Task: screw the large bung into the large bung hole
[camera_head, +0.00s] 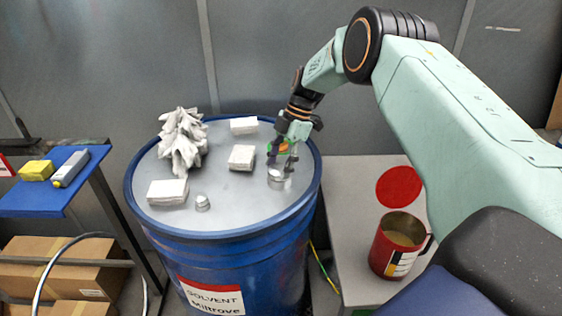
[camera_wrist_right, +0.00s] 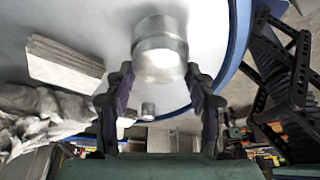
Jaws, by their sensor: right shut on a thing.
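The large bung (camera_head: 279,179) is a silvery metal cylinder at the right side of the lid of the blue drum (camera_head: 228,250). My right gripper (camera_head: 283,158) points down at it from above and is shut on it. In the right wrist view the bung (camera_wrist_right: 160,48) shows at the fingertips of my right gripper (camera_wrist_right: 158,78). The bung looks upright and close to the lid; I cannot tell whether its thread sits in the large bung hole, which is hidden beneath it. My left gripper is out of view.
A small metal bung (camera_head: 203,203) stands near the lid's front edge. White blocks (camera_head: 167,192) and a crumpled white cloth (camera_head: 182,142) lie on the lid. A red mug (camera_head: 399,245) stands on the grey table at right. A blue shelf (camera_head: 68,178) is at left.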

